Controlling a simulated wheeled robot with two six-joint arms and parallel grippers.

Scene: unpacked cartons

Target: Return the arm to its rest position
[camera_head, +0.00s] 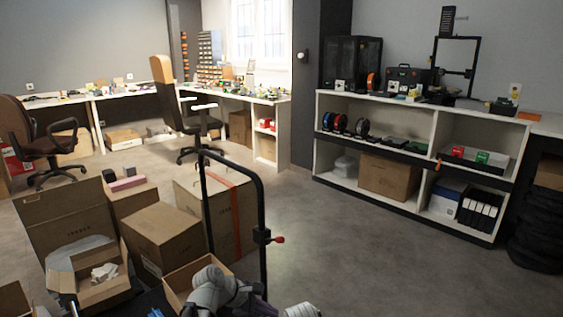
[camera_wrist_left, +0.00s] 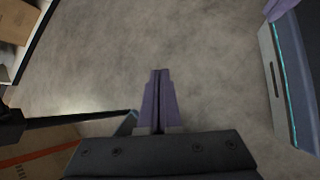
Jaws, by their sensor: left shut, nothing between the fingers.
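My left gripper (camera_wrist_left: 160,74) points out over bare grey floor in the left wrist view. Its two purple fingers are together, with nothing between them. In the head view, pale grey links of my arm (camera_head: 215,288) show at the bottom middle, beside an open carton. The left fingertips cannot be made out there.
Several cartons (camera_head: 160,236) stand at the lower left, around a black upright frame with a red knob (camera_head: 277,239). A white shelf unit (camera_head: 435,125) stands at the right. Bare floor (camera_head: 370,255) lies between. The wrist view shows an orange-striped carton (camera_wrist_left: 30,155) close by at lower left.

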